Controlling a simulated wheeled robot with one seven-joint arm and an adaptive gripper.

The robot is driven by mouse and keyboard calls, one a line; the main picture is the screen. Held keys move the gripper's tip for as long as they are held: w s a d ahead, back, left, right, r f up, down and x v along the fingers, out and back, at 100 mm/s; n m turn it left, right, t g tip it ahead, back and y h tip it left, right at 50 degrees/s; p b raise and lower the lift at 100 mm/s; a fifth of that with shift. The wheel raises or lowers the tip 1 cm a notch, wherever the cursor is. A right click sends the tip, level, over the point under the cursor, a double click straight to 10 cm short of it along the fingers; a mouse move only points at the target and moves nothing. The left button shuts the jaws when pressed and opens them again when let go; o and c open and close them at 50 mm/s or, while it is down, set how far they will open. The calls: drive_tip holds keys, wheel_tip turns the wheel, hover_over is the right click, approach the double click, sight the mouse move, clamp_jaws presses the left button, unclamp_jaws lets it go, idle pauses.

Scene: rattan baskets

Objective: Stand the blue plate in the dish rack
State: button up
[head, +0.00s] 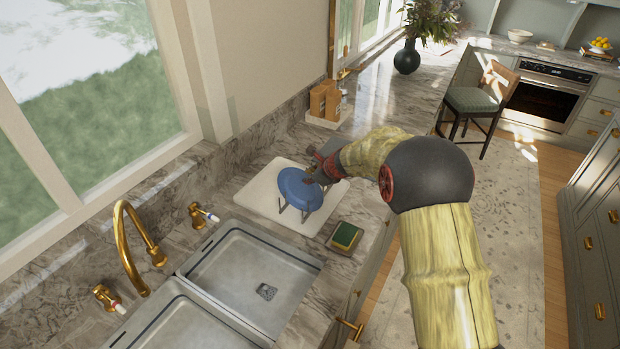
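The blue plate (296,192) is over the white mat (258,196) on the counter behind the sink. It looks tilted, with its face toward the camera. Thin grey prongs, apparently of the dish rack (305,215), show below its lower edge; the plate hides most of the rack. I cannot tell whether the plate rests in the slots. My gripper (311,178) is at the plate's right rim, with a dark fingertip overlapping its face. The fingers are too small and too covered to show whether they are closed on the rim.
A green and yellow sponge (346,236) lies on the counter right of the mat. The double sink (250,275) with a gold faucet (136,240) is in front. Brown bottles (325,100) on a white tray stand behind my gripper. A dark vase (407,57) stands farther back.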

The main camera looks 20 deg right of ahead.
drive_tip(key=shift+o, duration=1.2)
drive_tip(key=shift+f, duration=0.1)
drive_tip(key=shift+s, duration=0.1)
drive_tip(key=v, duration=1.2)
